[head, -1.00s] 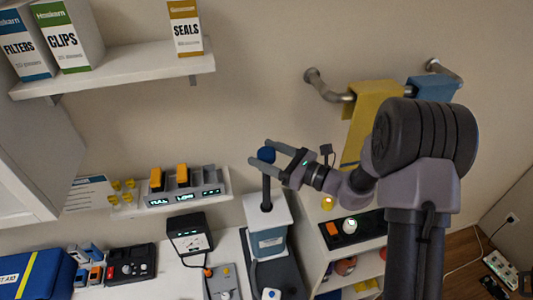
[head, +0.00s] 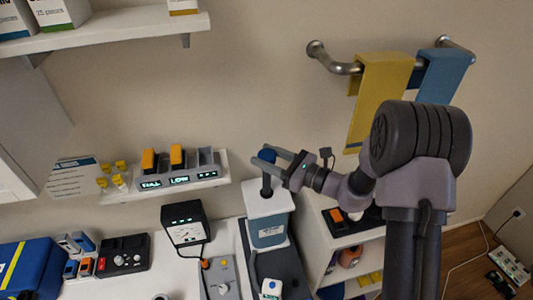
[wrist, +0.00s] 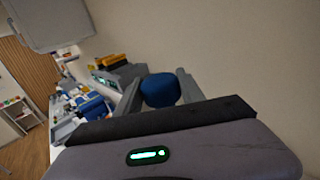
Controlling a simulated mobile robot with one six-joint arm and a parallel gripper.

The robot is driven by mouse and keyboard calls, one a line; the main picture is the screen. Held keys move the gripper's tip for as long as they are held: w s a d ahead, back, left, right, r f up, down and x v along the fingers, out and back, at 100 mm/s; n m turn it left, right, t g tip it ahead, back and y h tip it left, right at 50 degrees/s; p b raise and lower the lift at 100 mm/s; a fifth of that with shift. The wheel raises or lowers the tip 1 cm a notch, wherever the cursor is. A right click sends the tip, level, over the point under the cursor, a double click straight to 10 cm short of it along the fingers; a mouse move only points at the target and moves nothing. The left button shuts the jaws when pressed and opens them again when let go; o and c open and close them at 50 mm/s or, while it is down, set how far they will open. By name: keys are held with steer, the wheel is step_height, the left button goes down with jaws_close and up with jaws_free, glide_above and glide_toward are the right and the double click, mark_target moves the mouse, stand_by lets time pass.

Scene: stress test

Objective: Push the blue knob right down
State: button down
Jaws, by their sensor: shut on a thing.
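The blue knob (head: 267,155) tops a dark upright shaft (head: 266,186) that rises from a white box with a grey-blue front panel (head: 268,233). My gripper (head: 264,157) reaches in from the right, its two fingers on either side of the knob, shut on it. In the wrist view the round knob (wrist: 160,90) sits between the two grey fingers. A short length of shaft shows between the knob and the box top in the head view. The wrist view hides the shaft and box.
A wall rack with orange-topped pieces (head: 177,157) is left of the box. A gauge unit (head: 185,226) and a grey panel (head: 220,278) stand on the counter beside it. A rail with yellow (head: 382,92) and blue cloths is above right.

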step_height(320, 180, down, 7)
steer(key=b, duration=0.4)
steer(key=shift+r, duration=0.2)
steer(key=c, duration=0.7)
jaws_free()
steer(key=shift+d, duration=0.15)
steer(key=v, duration=1.7)
steer(key=shift+r, duration=0.1)
